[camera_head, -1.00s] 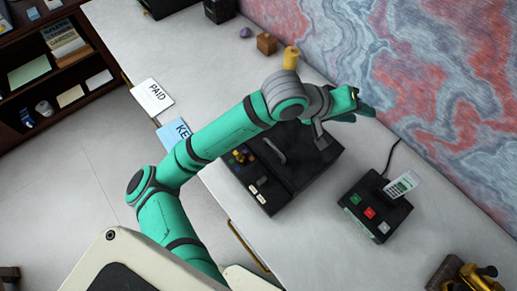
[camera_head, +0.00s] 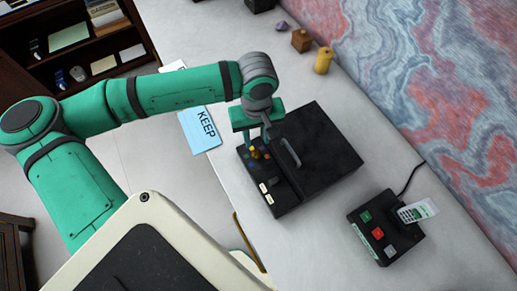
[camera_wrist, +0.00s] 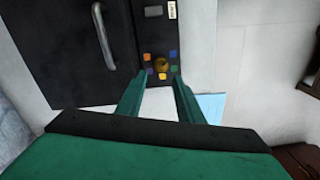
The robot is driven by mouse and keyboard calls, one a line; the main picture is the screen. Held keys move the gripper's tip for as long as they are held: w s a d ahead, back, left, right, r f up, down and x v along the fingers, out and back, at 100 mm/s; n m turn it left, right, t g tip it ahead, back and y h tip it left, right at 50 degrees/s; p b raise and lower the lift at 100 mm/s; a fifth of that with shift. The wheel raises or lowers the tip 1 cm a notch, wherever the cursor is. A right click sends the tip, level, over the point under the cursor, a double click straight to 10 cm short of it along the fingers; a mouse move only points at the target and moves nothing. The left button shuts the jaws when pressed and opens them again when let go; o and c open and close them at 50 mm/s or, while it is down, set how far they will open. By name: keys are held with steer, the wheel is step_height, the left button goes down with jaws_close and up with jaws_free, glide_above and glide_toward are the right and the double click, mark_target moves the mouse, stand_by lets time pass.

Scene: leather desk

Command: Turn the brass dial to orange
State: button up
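The brass dial (camera_wrist: 162,64) sits on the control strip of a black box (camera_head: 318,155), ringed by small coloured squares. In the wrist view an orange square (camera_wrist: 147,57) lies to the dial's left, with blue, purple, green and yellow ones around. Which square the dial points to is too small to tell. My gripper (camera_wrist: 158,80) is open and empty, its two fingers apart and reaching toward the dial from below in the wrist view. In the head view my gripper (camera_head: 257,135) is above the dial (camera_head: 257,153) and partly hides the squares.
The box has a grey handle (camera_head: 290,152) beside the strip. A black button unit (camera_head: 383,245) with a card stands to the right. A blue KEEP sheet (camera_head: 200,130) lies left. A yellow cylinder (camera_head: 323,61) and wooden cube (camera_head: 301,40) stand at the back.

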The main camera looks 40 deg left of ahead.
mark_target(257, 153)
steer(key=f, duration=0.8)
steer(key=shift+s+a, duration=0.1)
steer(key=shift+s, duration=0.15)
steer(key=shift+f, duration=0.4)
steer(key=shift+w, duration=0.15)
steer(key=c, duration=0.8)
